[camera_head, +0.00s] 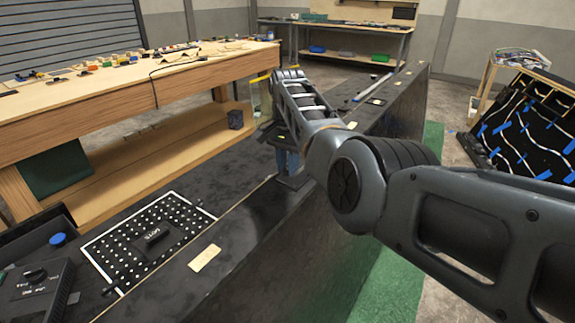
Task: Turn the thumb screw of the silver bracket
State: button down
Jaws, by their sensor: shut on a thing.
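My gripper (282,150) is small and dark in the head view, low over the console top beyond my elbow. My forearm partly covers it. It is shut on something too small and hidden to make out. A blue-grey upright part shows just under it, close to the console surface. I cannot pick out the silver bracket or its thumb screw for certain.
The long black console (235,235) runs away from me, with a white-dotted panel (150,237) and a dark control box (38,290). A wooden workbench (120,85) stands left. A black cable board (530,125) leans at right. Green floor (385,270) lies beside the console.

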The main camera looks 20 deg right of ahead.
aim_at(287, 170)
jog(key=m, duration=0.4)
jog(key=shift+w+r+m, duration=0.1)
jog(key=shift+r+m, duration=0.2)
jog(key=shift+r, duration=0.05)
jog(key=m, duration=0.4)
jog(key=shift+b, duration=0.35)
jog(key=shift+m, duration=0.4)
jog(key=c, duration=1.2)
grip_release()
jog(key=shift+c, duration=0.2)
jog(key=shift+o, duration=0.4)
jog(key=shift+f, duration=0.1)
notch_tip(287, 170, up, 8)
jog(key=b, duration=0.1)
